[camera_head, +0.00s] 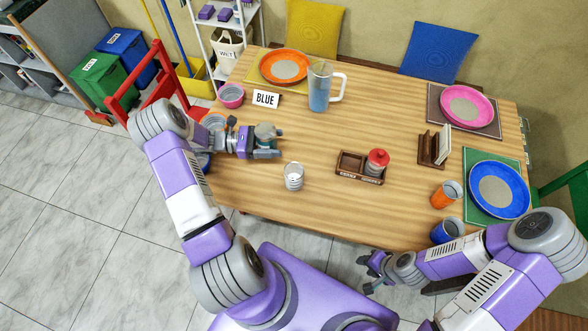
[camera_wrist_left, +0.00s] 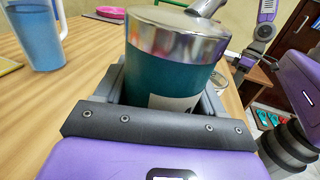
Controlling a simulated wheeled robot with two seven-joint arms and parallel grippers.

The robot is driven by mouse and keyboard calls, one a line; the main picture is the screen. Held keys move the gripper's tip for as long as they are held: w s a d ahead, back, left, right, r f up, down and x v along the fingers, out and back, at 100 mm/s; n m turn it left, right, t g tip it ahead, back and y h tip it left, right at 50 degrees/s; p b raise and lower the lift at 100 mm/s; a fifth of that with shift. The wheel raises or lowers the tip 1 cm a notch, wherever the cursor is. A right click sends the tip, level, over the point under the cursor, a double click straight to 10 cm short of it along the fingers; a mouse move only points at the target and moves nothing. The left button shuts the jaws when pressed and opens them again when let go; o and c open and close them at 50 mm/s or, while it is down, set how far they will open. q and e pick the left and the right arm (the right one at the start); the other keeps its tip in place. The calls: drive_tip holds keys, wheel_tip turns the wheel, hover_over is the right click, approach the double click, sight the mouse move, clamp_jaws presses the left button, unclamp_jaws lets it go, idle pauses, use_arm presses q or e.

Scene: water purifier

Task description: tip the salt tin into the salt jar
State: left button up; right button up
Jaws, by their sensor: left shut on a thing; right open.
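My left gripper (camera_head: 274,142) is shut around the side of a teal tin (camera_head: 265,131) with a shiny metal lid and spout. The tin looks about upright over the left part of the table; in the left wrist view the tin (camera_wrist_left: 170,65) sits between the fingers, with part of a pale label showing. A small clear jar (camera_head: 293,177) stands on the table to the right of and nearer than the tin, apart from it. I cannot read any label on it. My right gripper (camera_head: 368,272) is open and empty, off the table's front edge.
A wooden caddy (camera_head: 347,171) holds a red-lidded jar (camera_head: 376,163) right of the clear jar. A blue pitcher (camera_head: 319,88) stands behind. Orange (camera_head: 446,194) and blue (camera_head: 447,230) cups stand at the right front. The wood between the clear jar and caddy is free.

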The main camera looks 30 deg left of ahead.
sight(272, 143)
use_arm(q)
drive_tip(key=shift+d+f+m+y+b, duration=0.15)
drive_tip(key=shift+f+m+y+b, duration=0.15)
drive_tip(key=shift+f, duration=0.35)
drive_tip(key=shift+d+f+m+y+b, duration=0.15)
drive_tip(key=shift+f+m+y+b, duration=0.15)
drive_tip(key=shift+f, duration=0.3)
drive_tip(key=shift+d+r+m+g+y+p, duration=0.1)
drive_tip(key=shift+r+m+g+y+p, duration=0.2)
drive_tip(key=shift+r+p, duration=0.6)
drive_tip(key=shift+s+d+r+m+y+p, duration=0.15)
drive_tip(key=shift+r+m+y+p, duration=0.1)
drive_tip(key=shift+r+p, duration=0.25)
drive_tip(key=shift+s+d+r+m+y+p, duration=0.15)
drive_tip(key=shift+r+y+p, duration=0.1)
drive_tip(key=shift+r+p, duration=0.25)
drive_tip(key=shift+w+d, duration=0.1)
drive_tip(key=shift+d+r+m+y+p, duration=0.15)
drive_tip(key=shift+r+m+y+p, duration=0.1)
drive_tip(key=shift+m+y+p, duration=0.25)
drive_tip(key=shift+d+r+m+y+p, duration=0.3)
drive_tip(key=shift+d+r+y+p, duration=0.1)
drive_tip(key=shift+r+y+p, duration=0.25)
drive_tip(key=shift+s+f+m+y+b, duration=0.2)
drive_tip(key=shift+f+m+y+b, duration=0.1)
drive_tip(key=shift+m+y+b, duration=0.35)
